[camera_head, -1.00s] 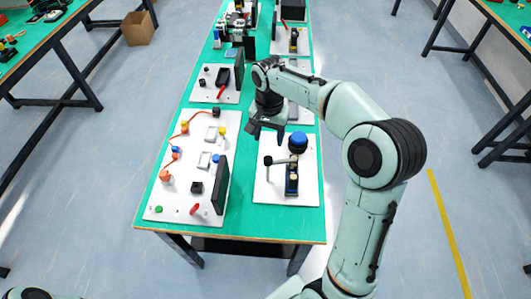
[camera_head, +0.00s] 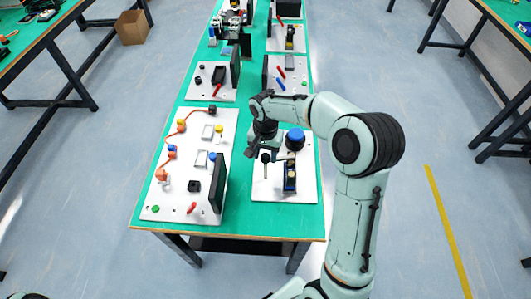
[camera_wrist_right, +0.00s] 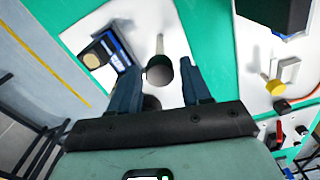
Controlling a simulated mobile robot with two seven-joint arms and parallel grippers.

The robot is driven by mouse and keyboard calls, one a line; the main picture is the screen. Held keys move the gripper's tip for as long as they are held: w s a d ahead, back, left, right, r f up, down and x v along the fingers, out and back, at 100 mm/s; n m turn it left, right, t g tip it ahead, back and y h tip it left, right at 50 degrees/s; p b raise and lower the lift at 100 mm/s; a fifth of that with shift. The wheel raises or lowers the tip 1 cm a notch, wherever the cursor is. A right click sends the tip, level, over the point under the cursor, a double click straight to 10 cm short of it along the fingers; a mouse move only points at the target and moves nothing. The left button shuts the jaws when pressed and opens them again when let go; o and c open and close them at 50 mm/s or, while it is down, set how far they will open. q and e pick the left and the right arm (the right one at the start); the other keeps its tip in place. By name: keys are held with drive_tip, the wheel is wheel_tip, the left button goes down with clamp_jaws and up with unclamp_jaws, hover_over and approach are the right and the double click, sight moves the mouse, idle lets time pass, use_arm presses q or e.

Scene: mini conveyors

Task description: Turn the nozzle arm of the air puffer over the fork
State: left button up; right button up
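The air puffer stands on a white board (camera_head: 262,195) at the near right of the green table. It shows a blue dome (camera_head: 295,138) and a dark block with a yellow top (camera_head: 290,178). A thin pale rod with a dark ball end (camera_head: 265,157), seemingly the nozzle arm, is beside them. My right gripper (camera_head: 262,151) is at the ball. In the right wrist view the open fingers stand on either side of the dark ball (camera_wrist_right: 158,71), with the pale rod (camera_wrist_right: 160,45) beyond it. Contact cannot be told. I cannot identify the fork. My left gripper is out of view.
A larger white board (camera_head: 170,205) to the left carries buttons, cables and an upright black panel (camera_head: 218,183). More boards stand farther back on the table.

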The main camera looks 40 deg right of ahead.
clamp_jaws()
drive_tip(key=shift+m, duration=0.7)
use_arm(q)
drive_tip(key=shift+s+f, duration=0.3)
use_arm(e)
drive_tip(key=shift+o, duration=1.7)
unclamp_jaws()
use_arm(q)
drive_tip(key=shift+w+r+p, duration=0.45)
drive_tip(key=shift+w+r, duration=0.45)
use_arm(e)
wheel_tip(320, 180, up, 13)
drive_tip(key=shift+r, duration=0.2)
